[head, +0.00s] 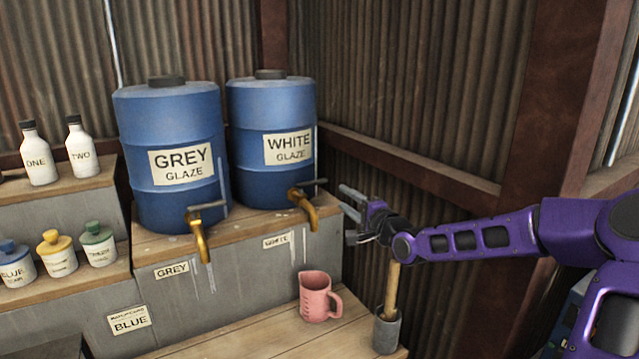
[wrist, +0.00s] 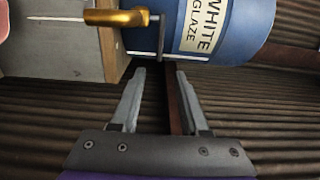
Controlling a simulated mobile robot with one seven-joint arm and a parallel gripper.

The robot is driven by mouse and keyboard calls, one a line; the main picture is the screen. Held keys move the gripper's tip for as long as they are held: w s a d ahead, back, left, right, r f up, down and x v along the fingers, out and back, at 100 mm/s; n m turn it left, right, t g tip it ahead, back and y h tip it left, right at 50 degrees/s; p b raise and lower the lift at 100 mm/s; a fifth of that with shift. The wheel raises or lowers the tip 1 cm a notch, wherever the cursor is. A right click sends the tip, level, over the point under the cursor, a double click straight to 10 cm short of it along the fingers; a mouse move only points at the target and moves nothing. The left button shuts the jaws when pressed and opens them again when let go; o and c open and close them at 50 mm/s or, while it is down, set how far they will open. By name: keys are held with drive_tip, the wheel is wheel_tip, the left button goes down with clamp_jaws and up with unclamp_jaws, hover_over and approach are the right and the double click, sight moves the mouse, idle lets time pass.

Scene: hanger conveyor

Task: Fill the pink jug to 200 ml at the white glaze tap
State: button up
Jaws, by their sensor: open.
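The pink jug (head: 316,300) stands upright on the wooden bench below the white glaze tap, its handle to the right. I cannot see any liquid in it. The white glaze barrel (head: 272,150) is blue with a white label, and its brass tap (head: 303,205) has a grey lever handle. My gripper (head: 346,212) is open and empty, just right of the tap lever. In the wrist view, the open fingers (wrist: 156,70) point toward the tap (wrist: 118,18) and its lever, with the barrel (wrist: 225,30) behind. A pink edge (wrist: 3,20) shows at the far left there.
The grey glaze barrel (head: 170,160) with its own tap (head: 203,230) stands to the left. A grey pot (head: 387,331) with a wooden handle stands right of the jug, under my arm. Bottles (head: 80,148) and small jars (head: 57,254) sit on the left shelves. Corrugated walls close the corner.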

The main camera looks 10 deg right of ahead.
sight(321, 183)
drive_tip(key=x, duration=1.3)
drive_tip(key=shift+w+a, duration=0.15)
drive_tip(key=shift+w, duration=0.2)
drive_tip(key=shift+c, duration=0.2)
clamp_jaws()
idle(0.6)
